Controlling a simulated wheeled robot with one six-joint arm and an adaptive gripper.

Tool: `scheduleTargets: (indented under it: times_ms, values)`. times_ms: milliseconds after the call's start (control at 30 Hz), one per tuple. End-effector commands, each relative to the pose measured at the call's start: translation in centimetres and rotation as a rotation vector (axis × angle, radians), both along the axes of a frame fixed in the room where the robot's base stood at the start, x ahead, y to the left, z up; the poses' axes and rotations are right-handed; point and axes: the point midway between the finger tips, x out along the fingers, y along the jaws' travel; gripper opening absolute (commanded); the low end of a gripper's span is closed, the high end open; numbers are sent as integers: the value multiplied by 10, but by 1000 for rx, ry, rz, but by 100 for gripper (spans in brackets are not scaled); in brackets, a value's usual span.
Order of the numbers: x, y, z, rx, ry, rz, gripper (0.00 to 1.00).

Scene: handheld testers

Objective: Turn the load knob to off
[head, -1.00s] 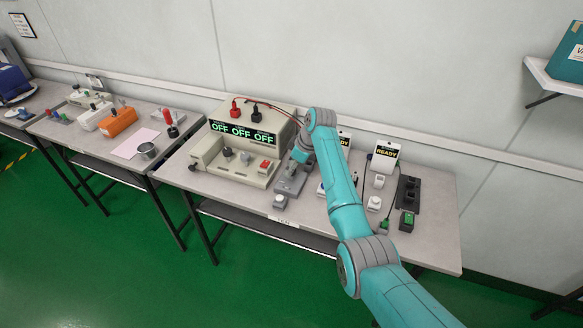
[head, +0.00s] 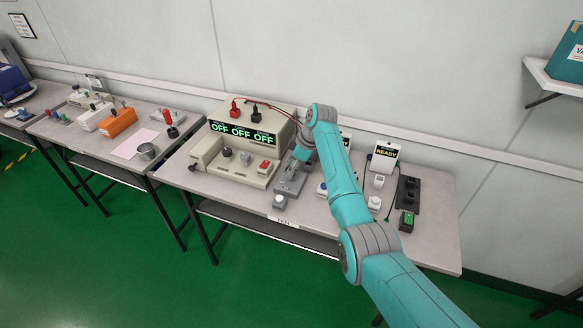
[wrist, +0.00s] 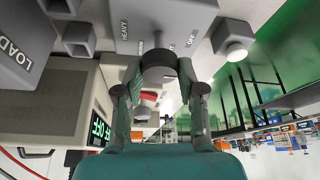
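The load knob (wrist: 158,67) is a dark round knob on a grey box, whose top reads HEAVY and OFF in the wrist view. The box (head: 290,183) stands right of the beige power unit in the head view. My gripper (wrist: 159,61) has a fingertip on each side of the knob and appears shut on it. In the head view the gripper (head: 301,157) is over the box and the arm partly covers it. The knob's pointer setting is hidden.
The beige power unit (head: 207,149) shows OFF three times and has knobs and a red switch in front. A white-topped button box (head: 279,202) stands before the grey box. A READY display (head: 386,155) and small dark devices (head: 408,194) stand to the right.

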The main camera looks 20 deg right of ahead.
Motion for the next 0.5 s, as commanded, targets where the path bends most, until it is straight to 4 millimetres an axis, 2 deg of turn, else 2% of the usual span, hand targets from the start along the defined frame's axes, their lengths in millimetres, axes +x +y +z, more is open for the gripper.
scheduleTargets:
  times_ms: [33,100,500]
  values:
    - [0,-1,-1,0,2,-1,51]
    - [0,0,-1,0,2,-1,64]
    - [0,-2,6,0,-3,-1,64]
